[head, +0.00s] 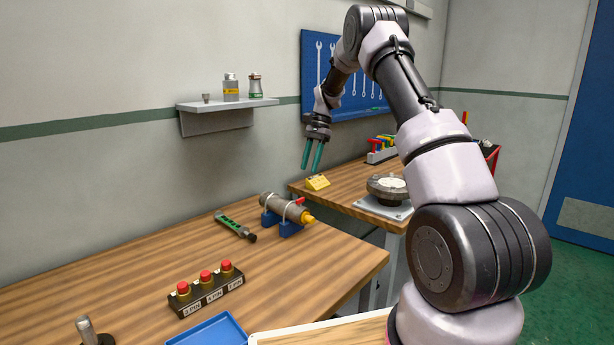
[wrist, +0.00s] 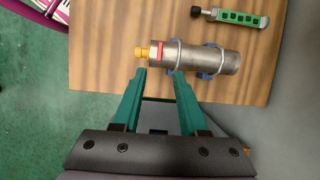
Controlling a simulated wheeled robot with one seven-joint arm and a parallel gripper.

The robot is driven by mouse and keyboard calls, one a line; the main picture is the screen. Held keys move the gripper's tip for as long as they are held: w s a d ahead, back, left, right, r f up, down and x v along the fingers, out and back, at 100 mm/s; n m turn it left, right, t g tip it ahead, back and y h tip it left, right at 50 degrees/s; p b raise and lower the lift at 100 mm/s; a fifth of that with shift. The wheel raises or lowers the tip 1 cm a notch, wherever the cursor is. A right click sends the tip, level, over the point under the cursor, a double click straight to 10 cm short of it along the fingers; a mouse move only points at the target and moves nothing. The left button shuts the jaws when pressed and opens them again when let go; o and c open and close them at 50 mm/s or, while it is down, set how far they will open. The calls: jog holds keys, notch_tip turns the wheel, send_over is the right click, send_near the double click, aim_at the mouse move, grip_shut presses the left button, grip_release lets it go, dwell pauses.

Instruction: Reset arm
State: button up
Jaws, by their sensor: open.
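My gripper (head: 312,157) has two green fingers. It is open and empty, held in the air above the gap between the two wooden tables. In the wrist view its fingers (wrist: 159,75) point toward a metal pipe (wrist: 200,60) with a yellow nozzle and a red band. The pipe (head: 285,208) lies in blue vise cradles with straps on the near table. In the head view the gripper is above and beyond the pipe, clearly apart from it. My arm is raised and bent over from the right.
Near table (head: 110,265) carries a green-labelled tool (head: 236,228), a red-button box (head: 206,288) and a blue tray (head: 210,332). The far table holds a yellow block (head: 317,182) and a round device (head: 386,188). A wall shelf (head: 227,104) and tool board (head: 312,75) are behind.

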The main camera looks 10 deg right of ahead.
jog(key=shift+d+r, duration=0.1)
jog(key=shift+r, duration=0.1)
jog(key=s+r+n+t, duration=0.3)
jog(key=s+r+t, duration=0.1)
jog(key=s+r, duration=1.4)
jog(key=s+r+n+t, duration=0.1)
jog(key=s+n+t, duration=0.1)
jog(key=s, duration=0.8)
jog(key=s+d+r+n+t+h, duration=0.1)
jog(key=s+r+t, duration=0.1)
jog(key=s, duration=0.9)
jog(key=shift+d+n+t+h, duration=0.2)
jog(key=shift+n+t+h, duration=0.15)
jog(key=shift+t, duration=0.55)
